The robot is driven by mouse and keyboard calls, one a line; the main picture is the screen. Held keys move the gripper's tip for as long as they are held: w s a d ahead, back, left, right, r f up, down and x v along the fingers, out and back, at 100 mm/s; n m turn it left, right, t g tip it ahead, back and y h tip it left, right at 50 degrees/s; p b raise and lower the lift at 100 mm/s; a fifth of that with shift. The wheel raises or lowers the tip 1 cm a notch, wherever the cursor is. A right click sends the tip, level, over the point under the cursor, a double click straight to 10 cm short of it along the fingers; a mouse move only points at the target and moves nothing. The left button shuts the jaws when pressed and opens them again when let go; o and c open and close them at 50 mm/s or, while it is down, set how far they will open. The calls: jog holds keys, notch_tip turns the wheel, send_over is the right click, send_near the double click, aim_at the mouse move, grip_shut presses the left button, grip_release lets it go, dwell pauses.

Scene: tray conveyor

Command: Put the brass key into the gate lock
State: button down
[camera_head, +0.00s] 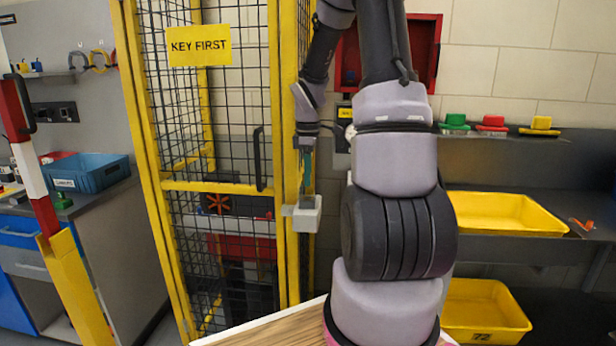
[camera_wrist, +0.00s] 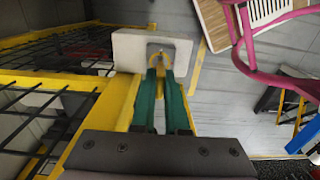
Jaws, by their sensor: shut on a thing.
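The gate lock is a pale grey box (camera_head: 303,213) on the yellow gate post. It also shows in the wrist view (camera_wrist: 125,48), with a recess in its near side. My gripper (camera_head: 308,182) points down just above the box, and its teal fingers (camera_wrist: 160,75) reach to the recess in the wrist view. The fingers are shut on the brass key (camera_wrist: 159,60), of which only a small yellowish part shows between the fingertips. The rest is hidden, and I cannot tell how far it sits in the lock.
The yellow mesh gate (camera_head: 222,186) with a "KEY FIRST" sign (camera_head: 198,45) stands left of the lock. A red box (camera_head: 424,50) hangs on the wall behind my arm. Yellow trays (camera_head: 505,212) are at the right. A wooden surface (camera_head: 270,330) lies below.

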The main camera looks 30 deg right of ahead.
jog(key=shift+f, duration=1.75)
jog(key=c, duration=0.8)
grip_release()
jog(key=shift+c, duration=0.2)
jog(key=shift+r, duration=0.1)
notch_tip(320, 180, up, 10)
jog(key=shift+r, duration=0.3)
